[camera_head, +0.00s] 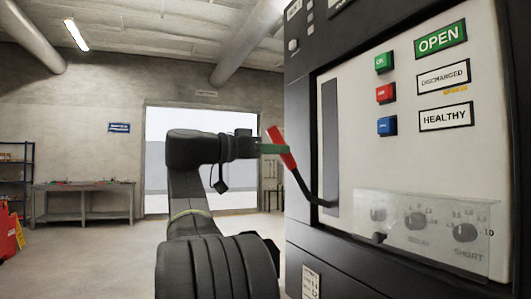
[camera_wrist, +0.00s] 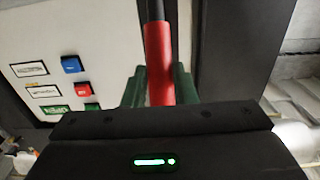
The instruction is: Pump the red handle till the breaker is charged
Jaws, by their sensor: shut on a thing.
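The red handle (camera_head: 281,147) is the grip of a black bent lever that comes out of a dark vertical slot (camera_head: 330,140) in the breaker panel (camera_head: 360,110). The handle stands tilted, its top leaning left. My gripper (camera_head: 275,149) is shut on the red handle from the left. In the wrist view the red handle (camera_wrist: 159,65) lies between the two green fingers (camera_wrist: 155,88). The breaker's signs read OPEN (camera_head: 440,39), DISCHARGED (camera_head: 443,78) and HEALTHY (camera_head: 445,117). A small yellow mark shows under the DISCHARGED sign.
Green (camera_head: 384,62), red (camera_head: 385,93) and blue (camera_head: 387,125) buttons sit right of the slot. A clear cover (camera_head: 395,232) lies over several knobs below. A workbench (camera_head: 82,203) and shelf stand far left.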

